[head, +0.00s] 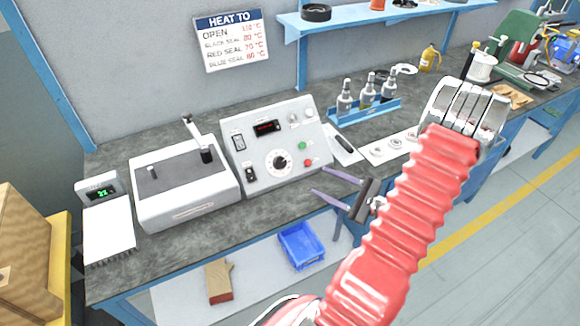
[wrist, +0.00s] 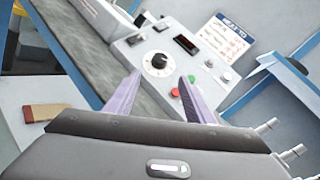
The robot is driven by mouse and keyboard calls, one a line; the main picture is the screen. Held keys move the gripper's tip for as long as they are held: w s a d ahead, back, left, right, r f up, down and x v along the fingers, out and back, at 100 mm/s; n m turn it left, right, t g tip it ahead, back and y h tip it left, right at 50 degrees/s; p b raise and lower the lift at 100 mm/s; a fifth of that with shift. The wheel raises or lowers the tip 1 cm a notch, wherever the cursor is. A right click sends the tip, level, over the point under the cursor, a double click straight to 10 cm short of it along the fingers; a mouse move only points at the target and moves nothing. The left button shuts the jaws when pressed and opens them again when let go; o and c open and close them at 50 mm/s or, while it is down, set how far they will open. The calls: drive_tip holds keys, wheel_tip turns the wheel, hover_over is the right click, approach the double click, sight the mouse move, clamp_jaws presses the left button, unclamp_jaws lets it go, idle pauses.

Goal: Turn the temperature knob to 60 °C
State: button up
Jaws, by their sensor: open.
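The temperature knob (head: 281,162) is a black knob on a white dial, on the sloped front of the grey control panel (head: 250,150). It also shows in the wrist view (wrist: 159,61), beyond and between my fingers. My gripper (head: 318,184) is open and empty, in front of the panel's lower right side and apart from the knob. Its two purple fingers also show in the wrist view (wrist: 160,88). A display with red digits (head: 266,127) sits above the knob; its reading is too small to tell. The knob's setting is also too small to read.
A green button (head: 302,146) and a red button (head: 310,162) sit right of the knob. A white lidded box (head: 185,185) stands left of the panel. A wall sign (head: 231,40) lists heat values. Bottles (head: 366,92) stand in a blue rack behind right.

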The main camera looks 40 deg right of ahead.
sight(284, 164)
drive_tip(key=x, duration=1.3)
drive_tip(key=shift+c, duration=0.5)
drive_tip(key=c, duration=0.9)
drive_tip(key=shift+d, duration=0.15)
drive_tip(key=shift+c, duration=0.4)
drive_tip(key=shift+r+n+y, duration=0.1)
drive_tip(key=shift+n+y, duration=0.2)
drive_tip(key=shift+n, duration=0.1)
